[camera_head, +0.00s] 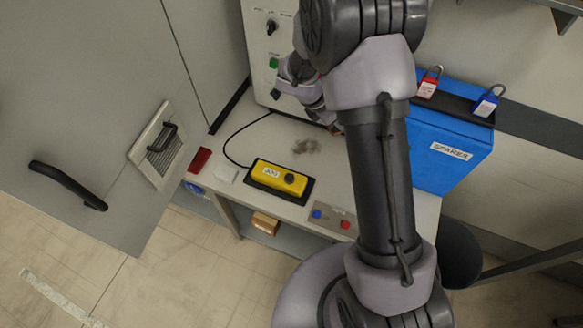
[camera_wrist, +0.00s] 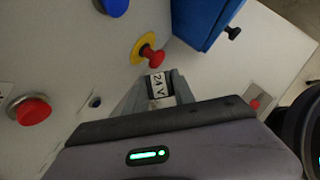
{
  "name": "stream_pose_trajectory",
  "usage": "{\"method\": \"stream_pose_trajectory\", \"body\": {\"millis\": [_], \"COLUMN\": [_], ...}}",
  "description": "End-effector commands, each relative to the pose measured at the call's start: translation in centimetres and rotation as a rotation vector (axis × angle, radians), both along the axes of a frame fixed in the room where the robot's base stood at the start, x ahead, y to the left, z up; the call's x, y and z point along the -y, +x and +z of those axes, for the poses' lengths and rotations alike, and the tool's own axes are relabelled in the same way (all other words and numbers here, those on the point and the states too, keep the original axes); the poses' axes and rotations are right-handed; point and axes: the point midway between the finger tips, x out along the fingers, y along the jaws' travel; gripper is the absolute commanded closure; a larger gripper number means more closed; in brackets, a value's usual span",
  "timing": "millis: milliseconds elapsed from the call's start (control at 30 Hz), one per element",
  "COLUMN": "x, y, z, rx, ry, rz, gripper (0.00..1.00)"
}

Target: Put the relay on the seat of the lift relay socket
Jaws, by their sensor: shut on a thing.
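In the wrist view my gripper (camera_wrist: 156,94) is shut on the relay (camera_wrist: 157,86), a small block with a white label reading 24V. The relay is held between the fingertips, and its lower part is hidden by the gripper body. In the head view my arm reaches over the bench toward the grey control panel (camera_head: 262,82), and the fingertips and relay cannot be made out. I cannot pick out the lift relay socket or its seat in either view.
A yellow box (camera_head: 280,178) with a black knob lies on the bench (camera_head: 235,150). A blue SPARES box (camera_head: 430,160) with padlocks stands right of my arm. A red button on a yellow ring (camera_wrist: 150,55) is just beyond the relay in the wrist view. An open-looking grey door (camera_head: 80,110) is left.

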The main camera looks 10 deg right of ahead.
Motion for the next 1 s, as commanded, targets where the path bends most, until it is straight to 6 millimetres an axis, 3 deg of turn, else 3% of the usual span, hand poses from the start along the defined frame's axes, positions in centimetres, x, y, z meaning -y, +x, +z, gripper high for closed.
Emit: {"method": "stream_pose_trajectory", "body": {"millis": [100,200,433,567,733,1000], "x": [-2.9,-5.0,-8.3,-9.2,-9.4,-9.4], "y": [0.4,0.1,-1.4,-2.0,-2.1,-2.1], "z": [-0.8,-1.6,-3.0,-3.7,-8.3,-12.5], "rx": [-0.005,-0.004,-0.002,0.0,-0.002,0.0], "ry": [0.003,0.003,0.004,0.003,0.004,0.004], "rz": [0.271,0.428,0.633,0.688,0.7,0.699], "gripper": [1.0,1.0,1.0,1.0,1.0,1.0]}}
